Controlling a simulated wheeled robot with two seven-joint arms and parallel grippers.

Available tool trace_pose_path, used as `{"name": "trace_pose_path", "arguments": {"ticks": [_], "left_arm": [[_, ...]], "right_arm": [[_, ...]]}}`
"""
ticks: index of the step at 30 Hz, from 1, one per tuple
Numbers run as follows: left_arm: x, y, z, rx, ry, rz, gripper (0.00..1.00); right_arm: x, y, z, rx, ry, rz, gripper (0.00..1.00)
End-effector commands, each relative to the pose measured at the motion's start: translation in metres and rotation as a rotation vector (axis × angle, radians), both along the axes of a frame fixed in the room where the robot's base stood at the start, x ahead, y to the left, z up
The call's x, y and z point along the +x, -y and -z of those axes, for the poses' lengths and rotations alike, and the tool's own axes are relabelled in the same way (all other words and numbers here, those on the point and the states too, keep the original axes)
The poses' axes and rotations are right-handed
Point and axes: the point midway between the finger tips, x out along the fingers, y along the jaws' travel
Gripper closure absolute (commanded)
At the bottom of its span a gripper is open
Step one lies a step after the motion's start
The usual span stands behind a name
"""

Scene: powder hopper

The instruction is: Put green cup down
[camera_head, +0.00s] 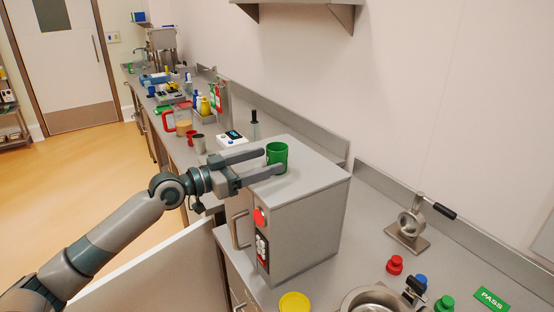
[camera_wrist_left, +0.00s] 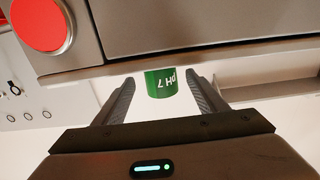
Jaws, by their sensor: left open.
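The green cup (camera_head: 277,152) stands upright on top of the grey box-shaped machine (camera_head: 305,165), near its left side in the head view. My left gripper (camera_head: 272,160) is open, with one finger on each side of the cup. In the left wrist view the cup (camera_wrist_left: 162,84) shows upside down with "pH 7" lettering, and a gap shows between it and each finger of my left gripper (camera_wrist_left: 160,90). Part of the cup is hidden by the near finger in the head view and by the machine's edge in the wrist view. My right gripper is out of view.
The machine has a red button (camera_head: 260,217) and a handle on its front. A small white device (camera_head: 232,139) and grey cups stand behind it. To the right are a metal stand (camera_head: 408,230), red knob (camera_head: 395,265), metal bowl and PASS sign (camera_head: 491,299). The machine top's right part is clear.

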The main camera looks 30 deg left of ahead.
Motion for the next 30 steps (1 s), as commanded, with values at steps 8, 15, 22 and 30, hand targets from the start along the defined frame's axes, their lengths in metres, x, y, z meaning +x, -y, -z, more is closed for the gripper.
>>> {"name": "trace_pose_path", "arguments": {"ticks": [8, 15, 22, 30], "left_arm": [[0.026, 0.014, -0.006, -0.004, 0.000, 0.001, 0.35], [0.039, 0.022, -0.002, -0.001, -0.001, 0.001, 0.35], [0.039, 0.022, -0.001, 0.000, 0.000, 0.000, 0.35], [0.039, 0.022, -0.001, 0.000, 0.000, 0.000, 0.46]], "right_arm": [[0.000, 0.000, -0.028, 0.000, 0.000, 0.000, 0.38], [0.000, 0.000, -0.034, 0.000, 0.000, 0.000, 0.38], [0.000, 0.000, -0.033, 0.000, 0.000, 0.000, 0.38], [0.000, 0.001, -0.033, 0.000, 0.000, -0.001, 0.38]]}}
